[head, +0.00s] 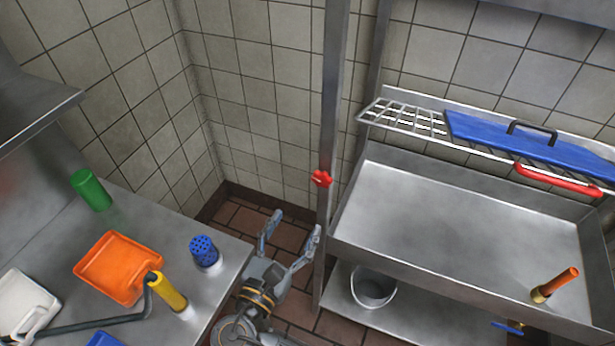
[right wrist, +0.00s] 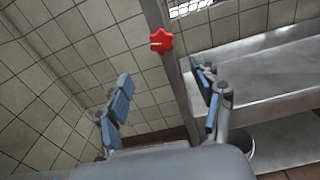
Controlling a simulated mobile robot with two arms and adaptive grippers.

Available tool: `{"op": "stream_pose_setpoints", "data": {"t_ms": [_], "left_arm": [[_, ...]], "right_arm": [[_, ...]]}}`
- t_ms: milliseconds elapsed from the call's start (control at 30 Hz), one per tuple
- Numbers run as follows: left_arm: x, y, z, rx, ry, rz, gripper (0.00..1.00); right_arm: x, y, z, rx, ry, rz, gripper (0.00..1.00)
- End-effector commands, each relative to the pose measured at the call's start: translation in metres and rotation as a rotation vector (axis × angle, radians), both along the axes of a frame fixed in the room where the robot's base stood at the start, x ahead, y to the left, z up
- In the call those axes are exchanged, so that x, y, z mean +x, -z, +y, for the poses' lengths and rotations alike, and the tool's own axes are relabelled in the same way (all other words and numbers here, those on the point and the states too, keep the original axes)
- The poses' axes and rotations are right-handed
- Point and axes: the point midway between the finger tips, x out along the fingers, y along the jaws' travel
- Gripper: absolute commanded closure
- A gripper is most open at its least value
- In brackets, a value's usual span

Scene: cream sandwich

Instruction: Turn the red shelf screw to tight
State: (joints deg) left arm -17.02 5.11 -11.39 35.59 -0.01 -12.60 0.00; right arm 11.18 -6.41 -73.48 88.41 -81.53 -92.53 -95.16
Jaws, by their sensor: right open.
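The red shelf screw (head: 321,178) is a star-shaped knob on the upright metal post of the shelf. It also shows in the right wrist view (right wrist: 161,41), above and beyond the fingers. My right gripper (head: 289,238) is open and empty, below and a little left of the knob in the head view. In the right wrist view my right gripper (right wrist: 164,98) has its blue-padded fingers wide apart, with the post near the right finger. Nothing touches the knob. My left gripper is not in view.
The metal post (head: 333,95) stands beside a steel sink (head: 450,215) with a bucket (head: 373,287) below. A wire rack (head: 405,117) holds a blue board (head: 530,143). At left, a counter (head: 140,215) carries an orange dustpan (head: 118,266) and a blue shaker (head: 203,250).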

Motion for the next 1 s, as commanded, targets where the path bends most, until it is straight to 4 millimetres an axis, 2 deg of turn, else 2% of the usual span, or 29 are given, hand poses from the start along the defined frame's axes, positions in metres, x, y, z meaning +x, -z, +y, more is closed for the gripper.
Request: {"op": "stream_pose_setpoints", "data": {"t_ms": [100,233,500,700,1000], "left_arm": [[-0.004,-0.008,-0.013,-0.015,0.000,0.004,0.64],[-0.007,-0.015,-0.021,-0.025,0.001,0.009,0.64],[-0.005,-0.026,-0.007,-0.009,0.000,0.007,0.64],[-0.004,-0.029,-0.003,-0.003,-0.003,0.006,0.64],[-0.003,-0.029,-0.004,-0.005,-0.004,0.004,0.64]], "right_arm": [[0.022,-0.004,-0.008,-0.003,0.002,-0.003,0.33],[0.050,-0.004,-0.017,-0.003,0.002,-0.001,0.33],[0.098,-0.002,-0.033,-0.001,0.001,0.000,0.33],[0.116,0.000,-0.038,0.002,0.000,0.002,0.33],[0.119,0.001,-0.039,0.002,0.000,0.003,0.33]]}}
